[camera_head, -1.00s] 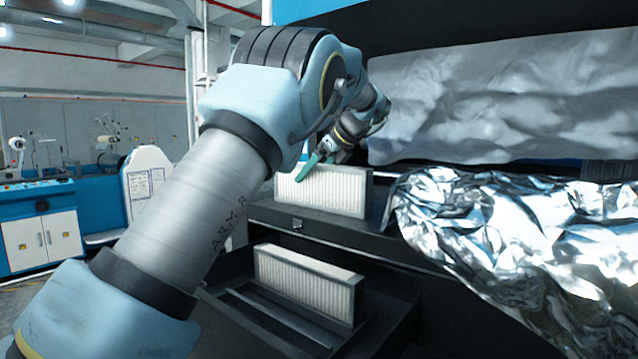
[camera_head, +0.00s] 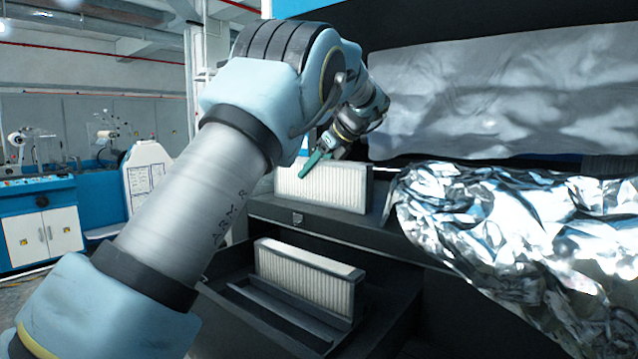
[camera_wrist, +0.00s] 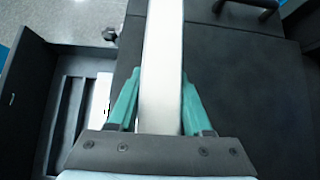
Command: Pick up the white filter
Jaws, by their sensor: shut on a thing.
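A white pleated filter (camera_head: 340,189) stands upright on the dark upper ledge in the head view. My gripper (camera_head: 308,171) reaches down to its top edge from above, with a green finger over its near face. In the wrist view the same filter (camera_wrist: 162,75) runs as a pale strip between the two green fingers of my gripper (camera_wrist: 160,105), which is shut on it. The filter's bottom appears to be at the ledge; I cannot tell whether it is lifted. A second white filter (camera_head: 300,278) stands in the open dark drawer (camera_head: 385,318) below.
Crumpled silver foil (camera_head: 490,215) drapes over the ledge to the right. The dark machine frame (camera_head: 430,40) is above. Blue-and-white cabinets (camera_head: 40,235) stand far left.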

